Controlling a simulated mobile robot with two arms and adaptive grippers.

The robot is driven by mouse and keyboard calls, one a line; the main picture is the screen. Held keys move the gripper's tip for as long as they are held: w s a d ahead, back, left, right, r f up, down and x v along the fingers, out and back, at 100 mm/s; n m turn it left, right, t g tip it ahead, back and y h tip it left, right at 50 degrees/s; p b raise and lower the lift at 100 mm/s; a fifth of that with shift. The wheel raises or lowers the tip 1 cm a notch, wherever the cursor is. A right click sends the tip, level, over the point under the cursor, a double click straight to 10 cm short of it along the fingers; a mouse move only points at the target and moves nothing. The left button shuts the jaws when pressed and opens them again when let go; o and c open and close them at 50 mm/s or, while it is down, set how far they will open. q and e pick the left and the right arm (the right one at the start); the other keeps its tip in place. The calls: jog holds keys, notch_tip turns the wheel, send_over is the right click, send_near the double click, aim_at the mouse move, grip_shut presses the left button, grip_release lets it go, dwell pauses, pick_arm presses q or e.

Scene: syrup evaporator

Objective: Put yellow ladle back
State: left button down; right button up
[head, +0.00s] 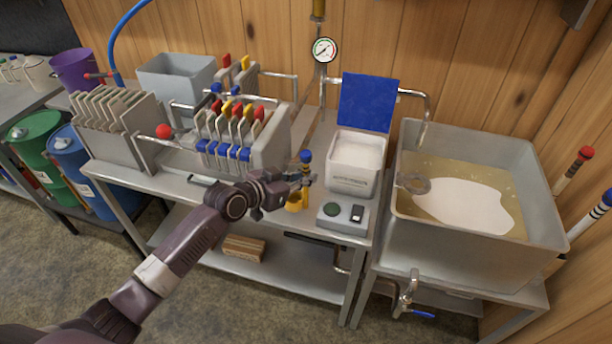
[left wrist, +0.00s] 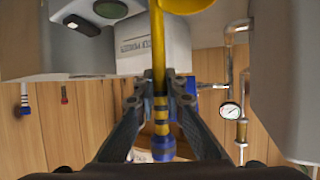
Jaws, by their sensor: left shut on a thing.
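My left gripper (head: 307,178) is shut on the handle of the yellow ladle (head: 295,202). The ladle hangs upright with its blue-banded end (head: 305,157) up and its yellow cup below the fingers. In the upside-down left wrist view, the yellow shaft of the ladle (left wrist: 158,55) runs between the fingertips of my left gripper (left wrist: 160,102). Its cup is cut off by the frame's edge. The ladle is in front of the white tub and the scale, and I cannot tell whether the cup touches anything. My right gripper is not in view.
A white tub (head: 352,177) with a blue lid and a scale (head: 343,216) stand close right of the gripper. A filter press (head: 262,143) is behind left. The evaporator pan (head: 463,258) is at right. Red-banded (head: 573,169) and blue-banded (head: 591,216) handles stand beside the pan.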

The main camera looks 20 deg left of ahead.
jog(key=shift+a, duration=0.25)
pick_arm(q)
jog(key=shift+f+b, duration=0.55)
jog(key=shift+f, duration=0.25)
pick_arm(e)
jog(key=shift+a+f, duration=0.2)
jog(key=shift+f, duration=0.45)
pick_arm(q)
jog(key=shift+f, duration=0.1)
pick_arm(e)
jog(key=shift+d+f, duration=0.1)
pick_arm(q)
jog(key=shift+f+b, duration=0.3)
jog(key=shift+b, duration=0.05)
jog(key=c, duration=1.3)
grip_release()
jog(key=shift+o, duration=0.2)
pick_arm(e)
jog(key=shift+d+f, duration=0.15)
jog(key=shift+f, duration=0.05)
